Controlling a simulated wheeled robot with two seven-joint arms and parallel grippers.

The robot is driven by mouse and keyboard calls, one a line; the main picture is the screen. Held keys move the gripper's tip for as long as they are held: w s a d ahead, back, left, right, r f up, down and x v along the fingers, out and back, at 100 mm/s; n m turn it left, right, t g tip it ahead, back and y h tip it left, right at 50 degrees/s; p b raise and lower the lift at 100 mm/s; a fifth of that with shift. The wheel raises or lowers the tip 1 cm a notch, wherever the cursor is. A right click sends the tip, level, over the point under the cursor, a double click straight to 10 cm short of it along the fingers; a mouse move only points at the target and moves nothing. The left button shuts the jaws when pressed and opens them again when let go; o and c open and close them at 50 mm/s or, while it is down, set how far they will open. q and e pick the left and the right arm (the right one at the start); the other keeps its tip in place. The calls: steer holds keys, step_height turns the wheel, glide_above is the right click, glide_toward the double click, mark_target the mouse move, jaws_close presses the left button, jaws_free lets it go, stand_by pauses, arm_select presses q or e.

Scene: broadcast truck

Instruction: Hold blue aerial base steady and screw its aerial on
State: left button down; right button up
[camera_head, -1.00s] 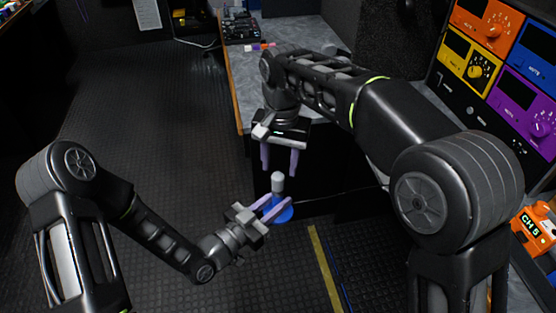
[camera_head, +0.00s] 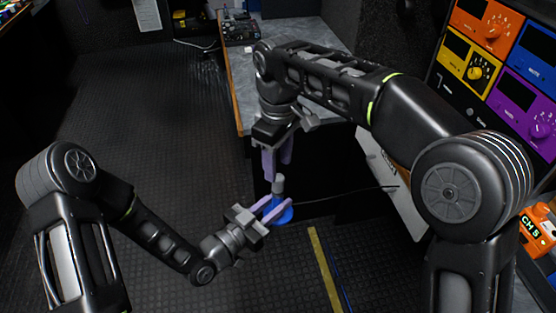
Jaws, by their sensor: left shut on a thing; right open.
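The blue aerial base (camera_head: 285,216) is a round blue piece held above the floor in front of the table. My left gripper (camera_head: 274,209) reaches in from the lower left and is shut on it, with the pale purple fingers around its upper part. A short grey upright cylinder (camera_head: 278,184) stands on top of the base, and I cannot tell whether it is the aerial or part of the base. My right gripper (camera_head: 278,162) points down just above the cylinder. It is open, its fingers seen nearly edge-on, and whether they touch the cylinder is unclear.
The grey table (camera_head: 237,88) is behind, with a black device (camera_head: 240,30) at its far end. Coloured equipment panels (camera_head: 478,24) are at the right. An orange box marked CH 5 (camera_head: 533,236) is at the right edge. The dark floor (camera_head: 150,120) at the left is clear.

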mark_target(278, 185)
steer(key=shift+f, duration=4)
jaws_close()
steer(key=shift+o, duration=0.8)
jaws_free()
step_height(278, 185, up, 8)
steer(key=shift+f, duration=0.25)
steer(key=shift+w, duration=0.1)
